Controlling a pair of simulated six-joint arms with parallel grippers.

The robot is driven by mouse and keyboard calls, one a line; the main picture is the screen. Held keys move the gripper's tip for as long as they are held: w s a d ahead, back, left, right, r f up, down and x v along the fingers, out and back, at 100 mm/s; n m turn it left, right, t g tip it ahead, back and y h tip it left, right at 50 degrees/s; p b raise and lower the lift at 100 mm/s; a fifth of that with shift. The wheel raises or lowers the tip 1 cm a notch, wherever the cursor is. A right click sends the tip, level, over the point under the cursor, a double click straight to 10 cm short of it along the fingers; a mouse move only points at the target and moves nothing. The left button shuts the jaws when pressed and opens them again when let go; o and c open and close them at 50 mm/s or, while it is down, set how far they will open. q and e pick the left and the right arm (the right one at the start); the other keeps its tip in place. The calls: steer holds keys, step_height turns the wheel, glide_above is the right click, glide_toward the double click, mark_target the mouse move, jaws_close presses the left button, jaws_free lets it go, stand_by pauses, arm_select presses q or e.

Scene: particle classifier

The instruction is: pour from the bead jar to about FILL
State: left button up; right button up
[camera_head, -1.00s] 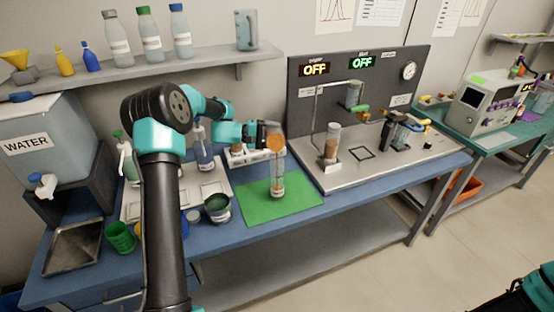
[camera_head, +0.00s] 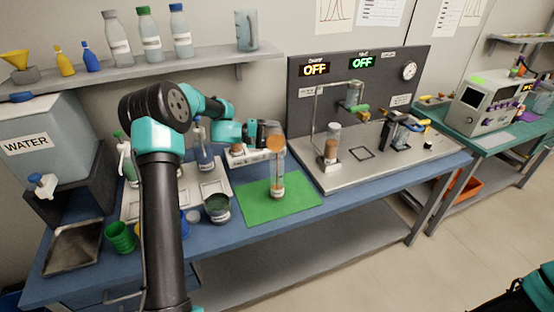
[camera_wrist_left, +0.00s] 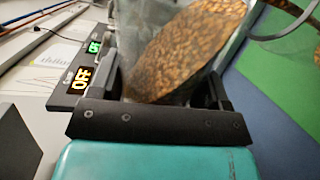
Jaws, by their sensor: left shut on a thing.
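My left gripper (camera_head: 264,134) is shut on the bead jar (camera_head: 274,143), a clear jar with orange-brown beads, held in the air over the green mat. In the left wrist view the bead jar (camera_wrist_left: 185,50) is tilted, its beads slanting toward one side, between the fingers (camera_wrist_left: 160,100). Below it a clear upright cylinder (camera_head: 277,184) stands on the green mat (camera_head: 300,205), with some brown beads low inside. A clear rim shows at the jar's right in the left wrist view. I cannot read a FILL mark. The right gripper is not in view.
A white rack (camera_head: 238,157) stands behind the mat. A dark bowl (camera_head: 217,208) and a green cup (camera_head: 121,237) are to the left. A steel-based rig (camera_head: 390,155) with two OFF displays is at the right. The mat's front is clear.

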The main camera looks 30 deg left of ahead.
arm_select(q)
steer(key=shift+s+d+r+m+t, duration=0.15)
steer(key=shift+s+d+r+m, duration=0.15)
steer(key=shift+r+m, duration=0.45)
steer(key=shift+s+d+r+m+t, duration=0.2)
steer(key=shift+r+m, duration=0.25)
steer(key=shift+m, duration=0.6)
stand_by(6.1)
